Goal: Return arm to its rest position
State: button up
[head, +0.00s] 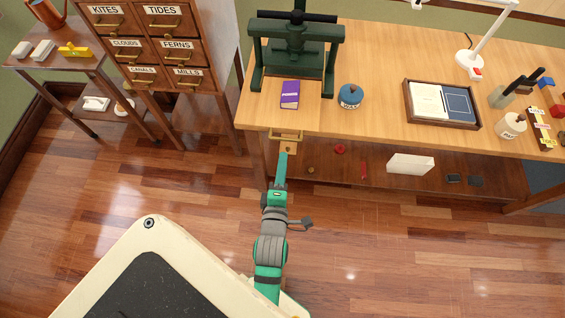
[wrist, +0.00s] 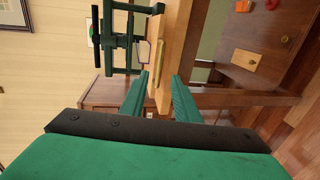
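My gripper (head: 284,156) is at the end of my outstretched arm, just in front of the workbench's front edge. In the wrist view its two green fingers (wrist: 160,76) are spread apart with nothing gripped between them. A brass handle (head: 287,135) on the bench front lies just beyond the fingertips. It also shows in the wrist view (wrist: 169,72), in line with the gap between the fingers. I cannot tell whether a finger touches it.
The wooden workbench (head: 385,75) carries a green press (head: 296,50), a purple book (head: 290,95), a blue round container (head: 350,96) and a tray (head: 408,103). A lower shelf (head: 325,168) lies beneath. A labelled drawer cabinet (head: 160,45) stands left. Wooden floor (head: 150,190) is clear between.

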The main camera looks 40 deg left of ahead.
jog(key=shift+d, duration=0.15)
jog(key=s+d+r+m+t+h, duration=0.1)
jog(key=s+d+m+h, duration=0.3)
jog(key=s+d+m, duration=0.5)
jog(key=s+d+r+m+h, duration=0.2)
jog(key=s+d+m+h, duration=0.1)
jog(key=s+d+m, duration=0.6)
jog(key=d+m, duration=0.4)
jog(key=m, duration=0.2)
jog(key=shift+t+h, duration=0.4)
